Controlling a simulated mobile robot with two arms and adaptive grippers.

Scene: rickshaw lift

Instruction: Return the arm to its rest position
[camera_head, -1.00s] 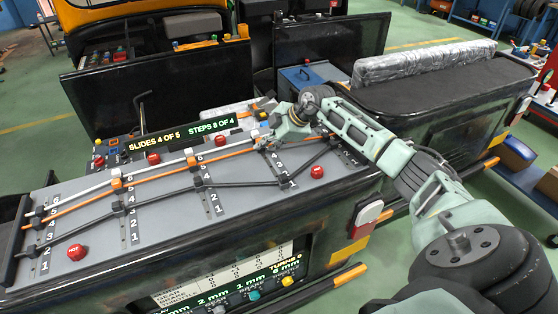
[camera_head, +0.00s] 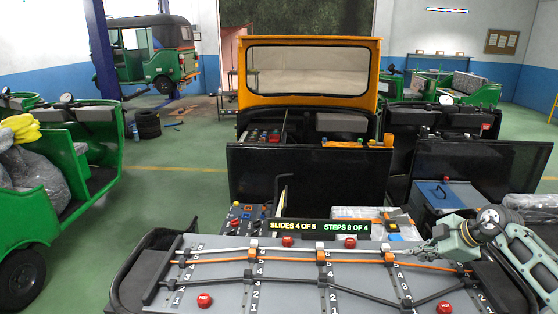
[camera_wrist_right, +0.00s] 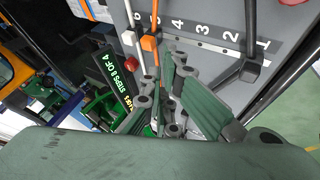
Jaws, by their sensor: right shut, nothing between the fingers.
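My right arm comes in from the right in the head view. Its gripper (camera_head: 432,246) is shut and empty, above the right part of the grey slide panel (camera_head: 230,290), near the white and orange cables. In the right wrist view its fingers (camera_wrist_right: 172,118) point toward the panel near the orange slider (camera_wrist_right: 149,43) and the white cable (camera_wrist_right: 137,62). A black slider (camera_wrist_right: 250,68) stands at the low numbers there. I cannot tell whether the fingertips touch a cable. My left gripper is not in view.
A display (camera_head: 321,228) reading "SLIDES 4 OF 5, STEPS 8 OF 4" stands behind the panel. Red buttons (camera_head: 204,300) dot the panel. A blue toolbox (camera_head: 447,196) stands behind at right. Green rickshaws (camera_head: 50,190) stand at left, with open floor (camera_head: 175,195) between.

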